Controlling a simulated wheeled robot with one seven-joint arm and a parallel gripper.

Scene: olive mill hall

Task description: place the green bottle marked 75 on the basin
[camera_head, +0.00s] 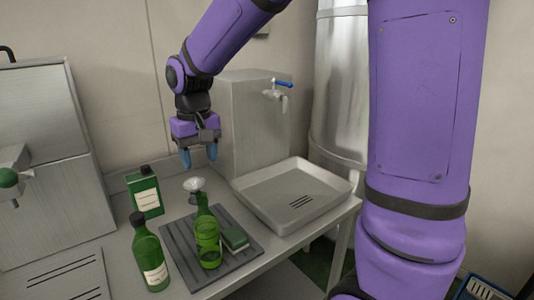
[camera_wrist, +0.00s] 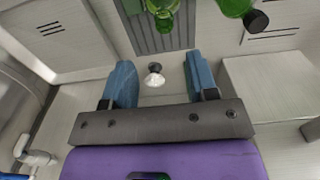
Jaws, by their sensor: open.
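A clear green bottle (camera_head: 207,240) stands on the dark ribbed mat; its upper part hides some of the mat. A darker green bottle (camera_head: 150,258) with a black cap and pale label stands to its left. I cannot read a 75 on either. The basin (camera_head: 262,213), a shallow grey metal tray with slots, is right of the mat. My gripper (camera_head: 199,157) is open and empty, pointing down above the back of the counter, behind the bottles. In the wrist view both bottles, the clear one (camera_wrist: 162,14) and the capped one (camera_wrist: 238,6), show partly at the top edge.
A small white funnel-like thing (camera_head: 194,185) lies below my gripper. A steel box with a tap (camera_head: 255,120) stands behind the basin.

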